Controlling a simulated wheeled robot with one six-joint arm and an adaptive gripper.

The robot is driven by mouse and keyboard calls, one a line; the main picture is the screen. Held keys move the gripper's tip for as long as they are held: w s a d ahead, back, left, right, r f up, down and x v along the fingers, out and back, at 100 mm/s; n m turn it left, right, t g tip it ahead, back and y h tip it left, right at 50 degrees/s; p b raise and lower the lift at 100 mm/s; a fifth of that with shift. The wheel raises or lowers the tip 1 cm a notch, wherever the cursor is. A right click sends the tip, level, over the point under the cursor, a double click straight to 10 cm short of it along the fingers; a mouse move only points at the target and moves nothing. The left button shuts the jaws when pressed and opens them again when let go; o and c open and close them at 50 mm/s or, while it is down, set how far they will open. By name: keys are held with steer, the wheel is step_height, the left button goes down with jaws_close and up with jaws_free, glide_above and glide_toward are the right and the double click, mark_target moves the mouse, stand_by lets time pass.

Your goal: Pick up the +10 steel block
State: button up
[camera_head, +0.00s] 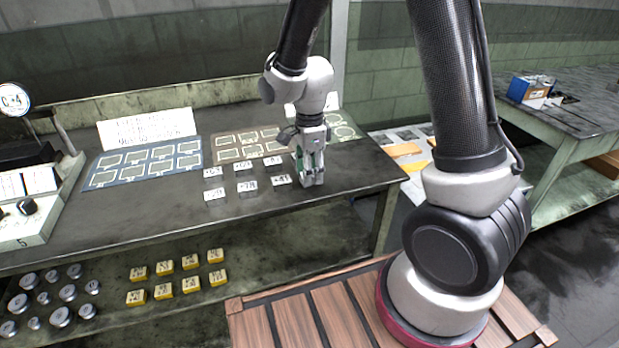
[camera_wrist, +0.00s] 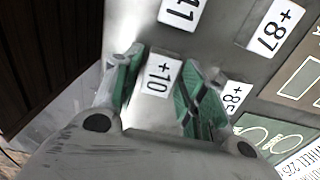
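The +10 steel block (camera_wrist: 160,75) shows in the wrist view with its white label facing up, between the two fingers of my gripper (camera_wrist: 163,62). The fingertips are on either side of the block, very close to its edges. I cannot tell whether they press on it. In the head view my gripper (camera_head: 311,172) points straight down at the bench top, near its front edge.
Several labelled steel blocks stand left of my gripper on the bench (camera_head: 150,222), the nearest being +41 (camera_head: 281,180). Outlined mats (camera_head: 145,166) lie behind them. Yellow blocks (camera_head: 163,291) and round pieces (camera_head: 60,316) sit on the lower shelf. Bare bench lies front left.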

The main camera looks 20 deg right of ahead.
jaws_close()
